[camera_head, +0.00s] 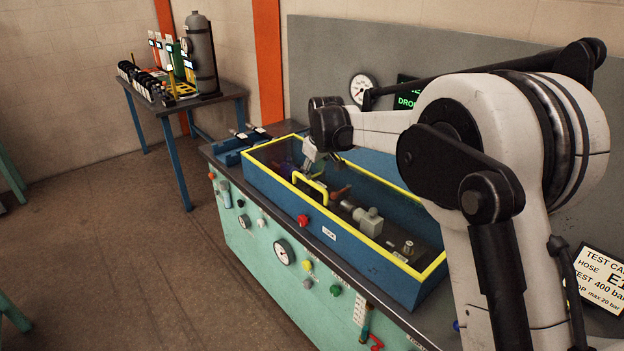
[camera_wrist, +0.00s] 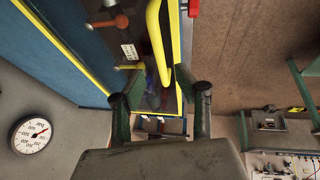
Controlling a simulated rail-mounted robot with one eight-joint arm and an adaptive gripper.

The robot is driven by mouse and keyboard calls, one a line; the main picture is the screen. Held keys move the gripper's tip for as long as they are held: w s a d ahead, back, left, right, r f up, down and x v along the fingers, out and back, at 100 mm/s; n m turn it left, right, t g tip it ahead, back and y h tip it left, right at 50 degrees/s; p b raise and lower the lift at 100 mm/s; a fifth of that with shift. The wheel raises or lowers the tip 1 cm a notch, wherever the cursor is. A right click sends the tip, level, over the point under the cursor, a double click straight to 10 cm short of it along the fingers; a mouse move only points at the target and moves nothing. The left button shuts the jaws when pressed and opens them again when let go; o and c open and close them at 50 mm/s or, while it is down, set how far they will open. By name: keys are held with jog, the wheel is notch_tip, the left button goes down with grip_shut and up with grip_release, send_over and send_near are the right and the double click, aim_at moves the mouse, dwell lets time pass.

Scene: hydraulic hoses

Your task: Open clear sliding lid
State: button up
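A long blue box (camera_head: 375,264) with a yellow rim stands on the bench. A clear lid with a yellow frame covers its top; its pane is hard to see, and I cannot tell whether it is fully closed. The lid's yellow handle (camera_head: 311,184) is near the box's left end, and it also shows in the wrist view (camera_wrist: 155,40). My gripper (camera_head: 314,168) is at the handle, pointing down. In the wrist view, my gripper (camera_wrist: 155,78) has its fingers apart, with the handle's lower end between them. Contact with the handle is unclear.
Metal fittings (camera_head: 368,220) sit inside the box. Gauges and knobs line the teal bench front (camera_head: 262,265). A small blue vise-like fixture (camera_head: 238,148) sits left of the box. A side table (camera_head: 172,108) with a grey cylinder stands farther back.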

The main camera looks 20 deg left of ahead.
aim_at(312, 182)
jog(key=shift+p+x, duration=0.4)
jog(key=shift+x, duration=2.75)
grip_shut()
